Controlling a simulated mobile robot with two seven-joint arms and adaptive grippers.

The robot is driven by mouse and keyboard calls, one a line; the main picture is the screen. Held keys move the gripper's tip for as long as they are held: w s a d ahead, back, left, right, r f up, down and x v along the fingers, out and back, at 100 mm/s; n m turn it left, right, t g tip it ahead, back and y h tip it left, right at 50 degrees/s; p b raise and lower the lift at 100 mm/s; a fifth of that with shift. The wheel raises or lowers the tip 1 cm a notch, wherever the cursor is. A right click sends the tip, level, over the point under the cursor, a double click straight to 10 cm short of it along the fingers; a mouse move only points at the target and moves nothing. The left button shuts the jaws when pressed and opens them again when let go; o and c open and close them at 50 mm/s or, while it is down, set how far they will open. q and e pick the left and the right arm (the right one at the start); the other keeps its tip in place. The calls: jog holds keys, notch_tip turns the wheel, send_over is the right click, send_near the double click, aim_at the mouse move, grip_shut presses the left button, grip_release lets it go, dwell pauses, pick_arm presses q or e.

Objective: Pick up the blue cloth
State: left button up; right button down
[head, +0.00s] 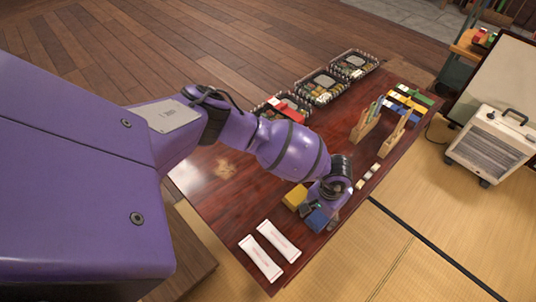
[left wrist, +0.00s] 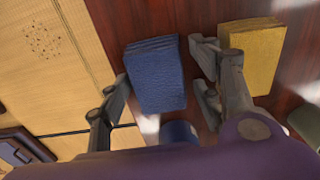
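The blue cloth (head: 317,221) is a folded block on the dark red table, near its front edge. It also shows in the left wrist view (left wrist: 155,75) as a folded stack. My left gripper (head: 322,212) is over the cloth in the head view and partly covers it. In the left wrist view my left gripper (left wrist: 160,85) is open, with one finger to the left of the blue cloth and the other in the gap between it and the yellow cloth (left wrist: 254,52). I cannot tell whether either finger touches it. My right gripper is in neither view.
The yellow cloth (head: 295,196) lies close beside the blue one. Two white packets (head: 262,258) lie at the table's near end. Lunch boxes (head: 320,87), wooden racks (head: 365,122) and several small blocks (head: 367,175) stand farther along. A white heater (head: 492,145) stands on the tatami.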

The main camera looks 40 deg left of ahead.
pick_arm(q)
jog(key=shift+w, duration=0.15)
jog(key=c, duration=0.7)
jog(key=shift+o, duration=0.2)
jog(key=shift+r, duration=0.1)
jog(key=shift+w+d+r+p, duration=0.1)
jog(key=shift+r+p, duration=0.2)
jog(key=shift+r, duration=0.35)
jog(key=r, duration=0.3)
jog(key=shift+w+a+p, duration=0.25)
jog(key=shift+a+p, duration=0.05)
jog(key=shift+p, duration=0.1)
jog(key=w+a+r, duration=0.8)
jog(key=a, duration=0.2)
jog(key=shift+a+r, duration=0.25)
jog(key=shift+r, duration=0.1)
